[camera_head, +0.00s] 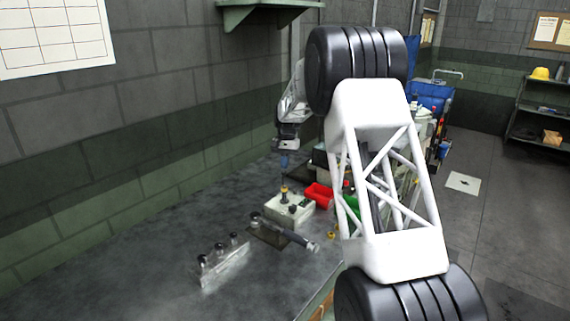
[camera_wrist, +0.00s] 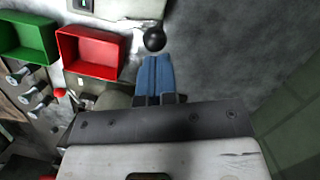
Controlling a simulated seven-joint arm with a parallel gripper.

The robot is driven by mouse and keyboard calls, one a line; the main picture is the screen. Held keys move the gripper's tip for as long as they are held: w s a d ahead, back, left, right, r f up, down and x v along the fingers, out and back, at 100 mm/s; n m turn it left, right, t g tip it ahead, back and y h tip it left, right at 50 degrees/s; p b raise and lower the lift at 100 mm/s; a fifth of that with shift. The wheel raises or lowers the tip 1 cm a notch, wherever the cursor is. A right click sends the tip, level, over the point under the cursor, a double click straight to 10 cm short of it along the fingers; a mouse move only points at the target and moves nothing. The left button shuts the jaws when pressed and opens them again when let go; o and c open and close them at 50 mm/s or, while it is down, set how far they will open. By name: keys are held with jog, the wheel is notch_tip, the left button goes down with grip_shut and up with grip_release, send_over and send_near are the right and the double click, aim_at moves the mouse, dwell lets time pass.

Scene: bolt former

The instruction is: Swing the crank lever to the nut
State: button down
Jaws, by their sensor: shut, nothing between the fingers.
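My gripper (camera_head: 284,166) points down above the bench in the head view, its blue fingers shut and empty. In the wrist view the shut fingers (camera_wrist: 155,60) end close to a black ball knob (camera_wrist: 154,39); I cannot tell whether they touch it. In the head view a pale block (camera_head: 289,209) with dark fittings on top stands below the gripper. A dark lever-like bar (camera_head: 286,233) lies in front of it, its grey end toward the right; it may be the crank lever. I cannot pick out the nut with certainty.
A red bin (camera_head: 318,194) stands right of the pale block, also in the wrist view (camera_wrist: 91,73), beside a green bin (camera_wrist: 28,52). A pale rack (camera_head: 225,265) with several dark pegs stands at front left. The bench (camera_head: 130,260) is clear at left, beside the wall.

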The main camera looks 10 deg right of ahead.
jog(key=shift+s+a+n+h, duration=0.3)
jog(key=shift+s+a+n, duration=0.15)
jog(key=shift+n, duration=0.65)
jog(key=s+a+n+h, duration=0.1)
jog(key=s+n+h, duration=0.1)
jog(key=s+n, duration=0.4)
jog(key=n, duration=0.5)
jog(key=shift+a+n+t+h, duration=0.25)
jog(key=shift+n+t+h, duration=0.05)
jog(key=shift+t, duration=0.1)
jog(key=shift+s+f, duration=0.1)
jog(key=shift+s, duration=0.05)
dwell(0.8)
jog(key=w+a+r, duration=0.2)
jog(key=r, duration=0.3)
jog(key=w+a+r, duration=0.2)
jog(key=r, duration=0.4)
jog(key=shift+a, duration=0.3)
